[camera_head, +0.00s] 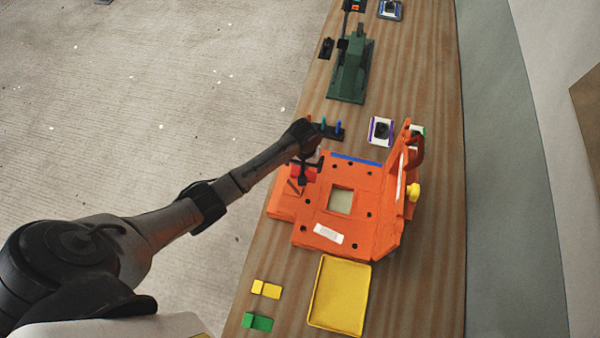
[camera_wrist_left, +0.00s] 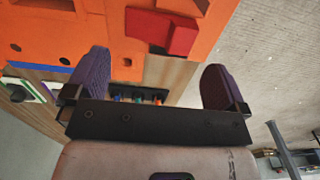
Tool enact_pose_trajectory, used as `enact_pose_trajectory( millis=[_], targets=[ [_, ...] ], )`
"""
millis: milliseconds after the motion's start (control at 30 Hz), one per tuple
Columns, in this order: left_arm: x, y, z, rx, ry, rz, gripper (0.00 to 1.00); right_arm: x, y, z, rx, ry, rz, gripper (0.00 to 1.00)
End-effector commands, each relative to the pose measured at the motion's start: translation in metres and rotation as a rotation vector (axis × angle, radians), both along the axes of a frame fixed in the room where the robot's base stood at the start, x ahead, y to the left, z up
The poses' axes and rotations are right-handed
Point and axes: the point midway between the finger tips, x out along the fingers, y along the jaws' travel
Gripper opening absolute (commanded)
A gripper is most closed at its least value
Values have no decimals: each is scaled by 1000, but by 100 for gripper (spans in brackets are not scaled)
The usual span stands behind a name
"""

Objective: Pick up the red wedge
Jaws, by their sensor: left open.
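The red wedge (camera_wrist_left: 150,28) lies on the orange mould (camera_wrist_left: 60,25) in the left wrist view, ahead of my fingers. In the head view, red (camera_head: 309,174) shows at the left side of the orange mould (camera_head: 352,197), partly hidden by my gripper. My left gripper (camera_head: 305,168) is above that left part of the mould. In the left wrist view the left gripper (camera_wrist_left: 158,60) has its two purple fingers wide apart with nothing between them. The wedge appears apart from both fingers. My right gripper is in neither view.
A yellow tray (camera_head: 339,296) lies below the mould in the head view. Yellow blocks (camera_head: 266,289) and green blocks (camera_head: 257,322) are left of it. A dark rack with coloured pegs (camera_head: 327,129) and a green machine (camera_head: 351,70) stand beyond. The mould's upright flange rises at right.

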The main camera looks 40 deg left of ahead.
Motion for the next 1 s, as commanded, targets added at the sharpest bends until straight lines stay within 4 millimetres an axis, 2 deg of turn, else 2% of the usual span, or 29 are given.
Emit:
enact_pose_trajectory(
  millis=[100,333,700,1000],
  targets=[
    [0,0,-11,1,0,0,100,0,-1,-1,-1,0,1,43],
    [0,0,-22,1,0,0,100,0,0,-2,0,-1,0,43],
    [0,0,-66,0,0,-1,100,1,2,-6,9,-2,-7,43],
    [0,0,-70,1,-2,-1,100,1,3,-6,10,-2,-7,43]
  ],
)
